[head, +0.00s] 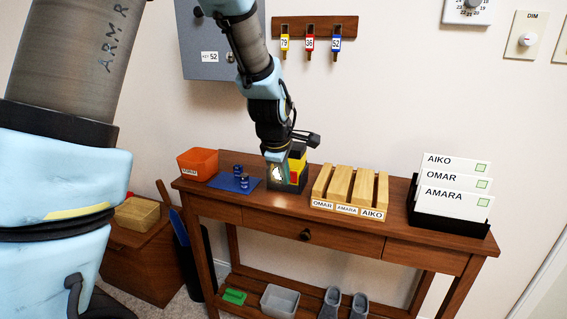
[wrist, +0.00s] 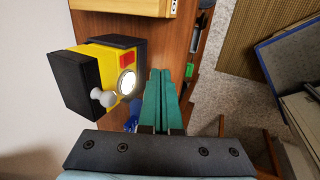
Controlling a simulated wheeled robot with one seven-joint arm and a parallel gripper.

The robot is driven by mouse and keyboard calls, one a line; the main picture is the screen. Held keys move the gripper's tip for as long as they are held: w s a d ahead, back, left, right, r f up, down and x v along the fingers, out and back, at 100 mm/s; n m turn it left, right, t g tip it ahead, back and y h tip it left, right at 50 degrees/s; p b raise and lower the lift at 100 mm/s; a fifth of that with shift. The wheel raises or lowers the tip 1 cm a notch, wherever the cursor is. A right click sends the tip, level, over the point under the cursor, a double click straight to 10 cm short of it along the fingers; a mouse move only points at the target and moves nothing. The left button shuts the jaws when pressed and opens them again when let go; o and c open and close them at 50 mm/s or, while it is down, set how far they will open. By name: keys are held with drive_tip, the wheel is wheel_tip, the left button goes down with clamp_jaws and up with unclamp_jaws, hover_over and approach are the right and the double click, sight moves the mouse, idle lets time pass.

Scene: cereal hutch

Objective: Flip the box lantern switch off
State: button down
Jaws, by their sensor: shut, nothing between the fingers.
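The box lantern (head: 299,163) is a yellow and black block with a red patch, standing on the console table. In the wrist view the lantern (wrist: 90,68) shows at the upper left, and its round lens (wrist: 127,82) glows white. A pale, round-tipped lever (wrist: 103,97) sticks out of its near face and looks like the switch. My gripper (head: 278,176) is just in front of the lantern in the head view, covering part of it. In the wrist view my gripper (wrist: 160,72) has its green fingers together and empty, to the right of the lens and lever.
The console table (head: 270,200) also holds an orange bin (head: 198,163), a blue mat (head: 226,182) with small dark blue cans, a slotted wooden rack (head: 350,188) and a black file holder (head: 445,218). A grey cabinet (head: 207,65) and key hooks hang above.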

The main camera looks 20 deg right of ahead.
sight(294, 179)
drive_tip(key=x, duration=0.3)
drive_tip(key=shift+w+r+p, duration=0.1)
drive_tip(key=shift+p, duration=0.2)
drive_tip(key=shift+w+d+r+p, duration=0.3)
drive_tip(key=shift+w+d+p, duration=0.15)
drive_tip(key=shift+w+d, duration=0.8)
drive_tip(key=shift+w, duration=0.05)
drive_tip(key=shift+d, duration=0.1)
drive_tip(key=shift+w+d+r, duration=0.1)
drive_tip(key=shift+w+d, duration=0.1)
drive_tip(key=shift+w, duration=0.05)
drive_tip(key=shift+r, duration=0.15)
